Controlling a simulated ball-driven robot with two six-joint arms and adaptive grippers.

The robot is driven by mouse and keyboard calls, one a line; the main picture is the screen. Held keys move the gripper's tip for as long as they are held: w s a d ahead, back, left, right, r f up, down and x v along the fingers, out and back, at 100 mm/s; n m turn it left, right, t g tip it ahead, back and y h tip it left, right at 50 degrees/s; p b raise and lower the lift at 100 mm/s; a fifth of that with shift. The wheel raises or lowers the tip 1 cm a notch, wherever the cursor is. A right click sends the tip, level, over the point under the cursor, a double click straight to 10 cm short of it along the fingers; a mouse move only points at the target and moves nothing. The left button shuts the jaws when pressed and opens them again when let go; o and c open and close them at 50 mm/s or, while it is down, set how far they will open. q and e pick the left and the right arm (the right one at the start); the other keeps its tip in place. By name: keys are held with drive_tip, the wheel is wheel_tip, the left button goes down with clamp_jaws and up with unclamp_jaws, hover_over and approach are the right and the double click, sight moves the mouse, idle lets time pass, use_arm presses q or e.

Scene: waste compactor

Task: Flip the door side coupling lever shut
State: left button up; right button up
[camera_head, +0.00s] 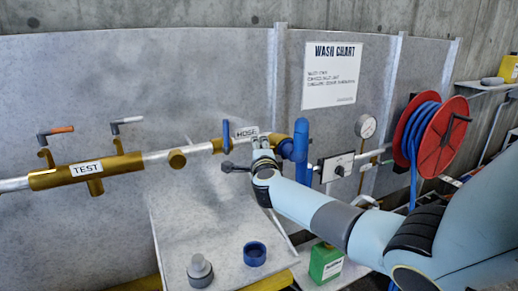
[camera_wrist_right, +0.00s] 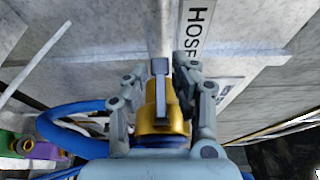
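The brass hose coupling (camera_head: 277,141) sits at the right end of the pipe by the HOSE label, where the blue hose (camera_head: 300,142) joins it. My right gripper (camera_head: 260,146) is at this coupling and partly covers it. In the right wrist view the brass coupling (camera_wrist_right: 156,112) lies between the two spread fingers of my gripper (camera_wrist_right: 158,72). A small grey lever (camera_wrist_right: 160,68) lies along the coupling there, between the fingertips. The fingers look apart from it, though contact on the right side cannot be told. My left gripper is not in view.
A brass TEST manifold (camera_head: 88,171) with two levers is at the left. A blue valve handle (camera_head: 226,136) stands left of the HOSE label. A grey plug (camera_head: 200,271) and blue cap (camera_head: 255,254) rest on the shelf. A red hose reel (camera_head: 442,138) is at the right.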

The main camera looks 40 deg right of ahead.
clamp_jaws()
drive_tip(key=m+g+h, duration=0.2)
drive_tip(key=g+h, duration=0.1)
drive_tip(key=shift+w+d+m, duration=0.15)
drive_tip(key=shift+d+m, duration=0.25)
drive_tip(key=shift+o, duration=2.2)
unclamp_jaws()
